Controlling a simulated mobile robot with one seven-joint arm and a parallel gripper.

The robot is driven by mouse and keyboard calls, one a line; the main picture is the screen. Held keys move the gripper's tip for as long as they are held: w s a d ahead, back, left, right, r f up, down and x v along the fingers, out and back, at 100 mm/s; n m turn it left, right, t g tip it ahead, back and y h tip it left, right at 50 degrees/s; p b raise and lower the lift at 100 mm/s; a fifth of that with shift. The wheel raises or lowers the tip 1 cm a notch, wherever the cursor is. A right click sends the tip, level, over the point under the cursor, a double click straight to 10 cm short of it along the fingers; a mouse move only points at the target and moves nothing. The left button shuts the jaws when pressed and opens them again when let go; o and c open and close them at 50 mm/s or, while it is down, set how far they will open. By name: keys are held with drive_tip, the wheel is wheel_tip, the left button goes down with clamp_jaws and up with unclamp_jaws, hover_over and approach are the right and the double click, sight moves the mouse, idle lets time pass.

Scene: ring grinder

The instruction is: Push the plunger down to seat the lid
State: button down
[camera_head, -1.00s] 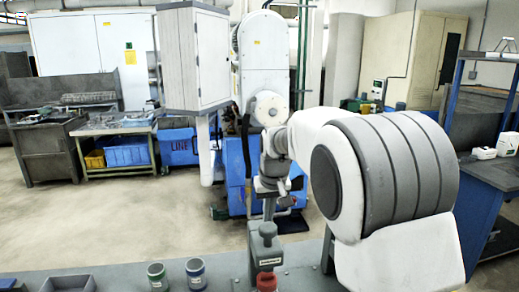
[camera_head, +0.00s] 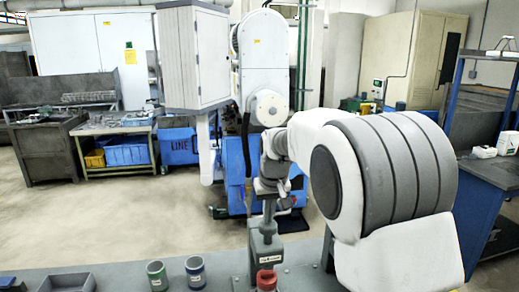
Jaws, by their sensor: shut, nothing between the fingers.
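A dark grey press-like block (camera_head: 264,245) with a small white label stands at the bottom centre of the head camera view. I take its top part for the plunger, but my gripper partly covers it. A red cup-like part (camera_head: 267,281) is directly below the label, cut close to the lower picture edge. I cannot make out a separate lid. My gripper (camera_head: 268,221) points down over the block, shut and empty. Its tips are at or very near the block's top; whether they touch is too small to tell.
A green cup (camera_head: 157,277) and a blue cup (camera_head: 195,275) stand left of the block on the grey bench (camera_head: 224,277). A grey tray (camera_head: 68,284) lies further left. My arm fills the right side and hides the bench there.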

sight(269, 225)
drive_tip(key=shift+f+b, duration=1.05)
drive_tip(key=shift+f, duration=0.6)
drive_tip(key=shift+s+f, duration=0.2)
drive_tip(key=shift+f, duration=0.05)
drive_tip(key=shift+d, duration=0.1)
drive_tip(key=shift+w+r+p, duration=0.2)
drive_tip(key=shift+r+p, duration=3.2)
drive_tip(key=shift+r, duration=1.35)
